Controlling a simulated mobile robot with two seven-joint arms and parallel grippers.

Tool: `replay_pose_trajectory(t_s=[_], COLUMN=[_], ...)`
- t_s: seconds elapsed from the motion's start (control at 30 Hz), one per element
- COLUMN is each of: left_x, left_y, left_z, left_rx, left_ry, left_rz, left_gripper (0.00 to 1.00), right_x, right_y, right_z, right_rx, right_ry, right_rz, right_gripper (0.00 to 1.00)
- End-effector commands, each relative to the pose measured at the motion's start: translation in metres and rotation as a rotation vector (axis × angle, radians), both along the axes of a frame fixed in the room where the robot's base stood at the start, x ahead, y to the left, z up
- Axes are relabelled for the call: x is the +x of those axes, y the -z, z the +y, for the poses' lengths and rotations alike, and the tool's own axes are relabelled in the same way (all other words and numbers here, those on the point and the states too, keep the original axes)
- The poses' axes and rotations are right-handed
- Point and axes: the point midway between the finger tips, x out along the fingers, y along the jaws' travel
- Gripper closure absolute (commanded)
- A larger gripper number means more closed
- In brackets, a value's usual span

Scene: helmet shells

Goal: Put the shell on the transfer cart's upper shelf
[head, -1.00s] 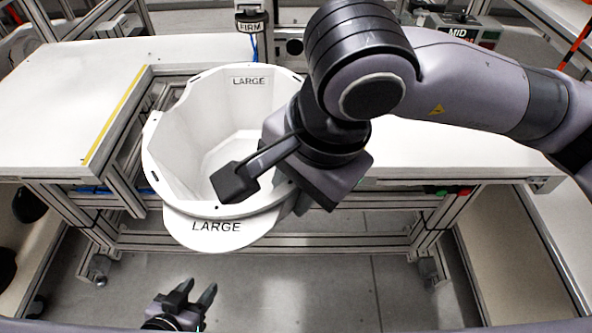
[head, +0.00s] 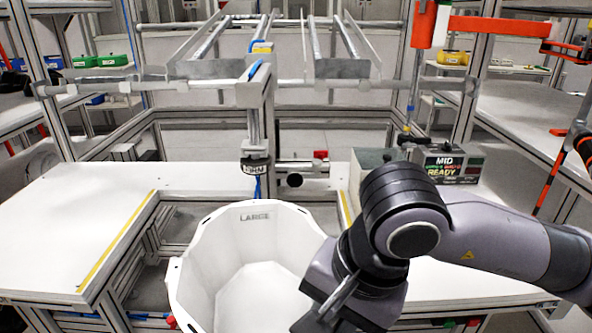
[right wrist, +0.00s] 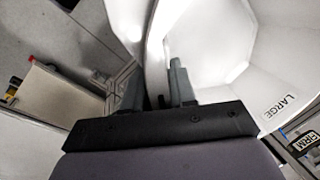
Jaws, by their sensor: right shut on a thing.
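The white helmet shell (head: 205,260), marked LARGE inside, is at the bottom middle of the head view, open side up. Its lower front is cut off by the picture edge. My right gripper (head: 335,305) is at the shell's right side. In the right wrist view, the right gripper (right wrist: 158,85) has its fingers on either side of the shell wall (right wrist: 153,50), shut on it. The shell's inside (right wrist: 225,50) fills the right of that view. My left gripper is out of view. I cannot pick out the transfer cart or its upper shelf.
White worktops lie left (head: 80,220) and right (head: 470,285) of the shell, with yellow edge strips. A post marked FIRM (head: 256,165) and metal rails (head: 205,45) stand behind it. A box reading MID READY (head: 445,165) sits at the right. The left worktop is clear.

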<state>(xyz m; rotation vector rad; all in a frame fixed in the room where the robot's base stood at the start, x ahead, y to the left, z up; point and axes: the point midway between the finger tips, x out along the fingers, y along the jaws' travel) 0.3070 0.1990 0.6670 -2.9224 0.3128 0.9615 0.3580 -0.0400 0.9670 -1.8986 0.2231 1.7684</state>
Motion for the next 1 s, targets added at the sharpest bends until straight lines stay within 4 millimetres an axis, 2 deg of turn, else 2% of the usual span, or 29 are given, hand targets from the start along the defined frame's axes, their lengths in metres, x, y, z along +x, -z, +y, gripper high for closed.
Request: replay_pose_trajectory(t_s=[0.03,0.3,0.6,0.8,1.0], left_x=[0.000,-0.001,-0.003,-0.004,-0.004], left_y=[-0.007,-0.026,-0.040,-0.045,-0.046], left_z=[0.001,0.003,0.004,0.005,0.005], left_rx=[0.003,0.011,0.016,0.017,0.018], left_ry=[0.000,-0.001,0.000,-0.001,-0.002], left_rz=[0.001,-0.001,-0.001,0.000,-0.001], left_gripper=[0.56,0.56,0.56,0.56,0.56], right_x=[0.009,0.042,0.062,0.066,0.066], right_y=[-0.004,0.004,0.016,0.021,0.023], right_z=[-0.011,-0.070,-0.140,-0.167,-0.173], right_rx=[0.003,0.003,0.002,0.002,0.005], right_ry=[-0.023,-0.211,-0.402,-0.478,-0.502], right_rz=[0.003,0.003,0.003,-0.001,-0.002], right_gripper=[1.00,1.00,1.00,1.00,1.00])
